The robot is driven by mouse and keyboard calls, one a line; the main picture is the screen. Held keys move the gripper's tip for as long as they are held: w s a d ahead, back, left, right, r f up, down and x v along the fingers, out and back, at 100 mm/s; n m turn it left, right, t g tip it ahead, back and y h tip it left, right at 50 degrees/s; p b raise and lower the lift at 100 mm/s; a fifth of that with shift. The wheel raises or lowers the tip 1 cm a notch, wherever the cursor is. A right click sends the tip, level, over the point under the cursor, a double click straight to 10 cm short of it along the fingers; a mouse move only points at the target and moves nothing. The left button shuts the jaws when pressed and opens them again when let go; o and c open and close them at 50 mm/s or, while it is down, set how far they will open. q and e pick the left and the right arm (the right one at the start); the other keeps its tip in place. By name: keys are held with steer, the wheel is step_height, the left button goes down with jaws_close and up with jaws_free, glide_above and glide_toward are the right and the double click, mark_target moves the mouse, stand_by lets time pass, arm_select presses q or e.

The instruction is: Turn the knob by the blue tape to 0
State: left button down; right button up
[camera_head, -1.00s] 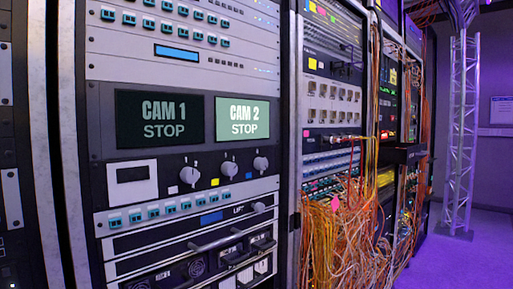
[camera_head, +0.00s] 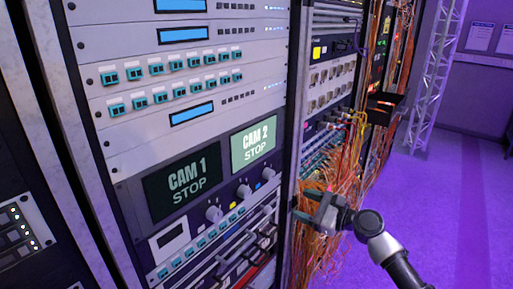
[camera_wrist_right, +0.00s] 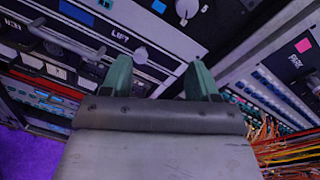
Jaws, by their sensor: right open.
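A dark panel below the CAM screens carries three pale knobs. The blue tape (camera_head: 258,186) is just below and left of the rightmost knob (camera_head: 268,174). In the right wrist view a blue tape piece (camera_wrist_right: 158,6) and the pale knob (camera_wrist_right: 187,8) beside it are at the top edge, beyond the fingers. My right gripper (camera_head: 301,203) is open and empty, to the right of the knob and in front of the orange cables. Its two fingers (camera_wrist_right: 158,73) show spread in the wrist view. The knob's pointer and scale are too small to read. My left gripper is out of view.
The middle knob (camera_head: 243,191) has yellow tape (camera_head: 233,204). The left knob (camera_head: 213,214) is further along. Handles (camera_head: 225,262) stick out below. Loose orange cables (camera_head: 320,240) hang right; purple floor (camera_head: 450,220) is clear.

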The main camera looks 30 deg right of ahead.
mark_target(273, 176)
steer(key=shift+m+t, duration=0.3)
steer(key=shift+m, duration=0.6)
steer(key=w+a+r+p, duration=0.1)
steer(key=w, duration=0.2)
steer(key=w+a+r+p, duration=0.1)
steer(key=w, duration=0.3)
steer(key=w+a+r+p, duration=0.1)
steer(key=w, duration=0.2)
steer(key=shift+w+a+r+p, duration=0.2)
steer(key=shift+w+r+p, duration=0.15)
steer(key=shift+w+p, duration=0.05)
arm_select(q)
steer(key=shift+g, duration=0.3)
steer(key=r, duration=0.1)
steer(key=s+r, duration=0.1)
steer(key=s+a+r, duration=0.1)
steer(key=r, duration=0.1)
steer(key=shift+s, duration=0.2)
arm_select(e)
steer(key=c, duration=0.9)
